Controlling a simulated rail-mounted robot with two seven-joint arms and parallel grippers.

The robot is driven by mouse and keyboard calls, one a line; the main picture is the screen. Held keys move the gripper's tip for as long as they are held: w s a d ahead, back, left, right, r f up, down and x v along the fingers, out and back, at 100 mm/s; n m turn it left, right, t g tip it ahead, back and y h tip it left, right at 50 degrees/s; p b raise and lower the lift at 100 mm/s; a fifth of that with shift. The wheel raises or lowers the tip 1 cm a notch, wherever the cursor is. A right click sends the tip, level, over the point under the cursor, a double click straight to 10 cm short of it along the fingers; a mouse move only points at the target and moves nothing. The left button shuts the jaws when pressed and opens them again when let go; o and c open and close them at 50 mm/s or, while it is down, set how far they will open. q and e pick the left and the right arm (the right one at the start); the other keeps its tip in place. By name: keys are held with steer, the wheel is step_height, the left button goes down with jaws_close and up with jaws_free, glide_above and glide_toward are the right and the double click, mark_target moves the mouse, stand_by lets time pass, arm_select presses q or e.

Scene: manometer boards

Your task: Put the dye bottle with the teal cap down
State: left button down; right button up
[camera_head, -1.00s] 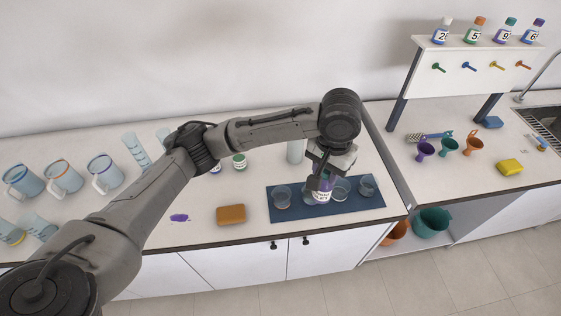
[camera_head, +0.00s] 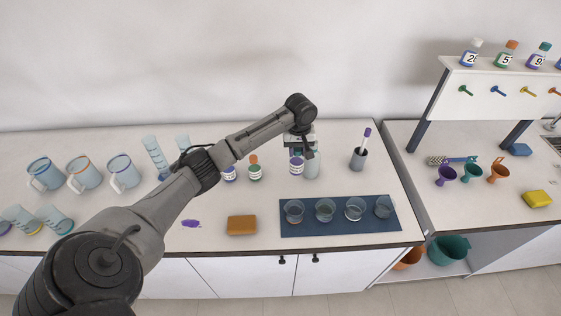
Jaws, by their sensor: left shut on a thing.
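My left gripper (camera_head: 299,147) is shut on a small dye bottle (camera_head: 296,167) with a white label and purple contents. The jaws cover most of its cap, so I cannot make out the cap's colour well. The bottle hangs upright at the back of the counter, right of two other small bottles. I cannot tell whether its base touches the counter. A blue-labelled bottle (camera_head: 229,174) and a green bottle with an orange cap (camera_head: 254,171) stand to its left. My right gripper is not in view.
A grey-green cylinder (camera_head: 312,168) stands close right of the held bottle, and a grey cup (camera_head: 358,160) with a purple-ended stick farther right. In front lies a blue mat (camera_head: 340,226) with several glasses.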

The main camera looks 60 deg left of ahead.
arm_select(q)
steer(key=s+a+f, duration=0.2)
steer(key=a+f, duration=0.4)
steer(key=f, duration=0.2)
steer(key=shift+s+a+f, duration=0.15)
steer(key=shift+s+a, duration=0.05)
steer(key=shift+a, duration=0.2)
steer(key=shift+f, duration=0.15)
steer(key=c, duration=0.8)
jaws_free()
step_height(320, 180, up, 12)
steer(key=shift+r, duration=0.15)
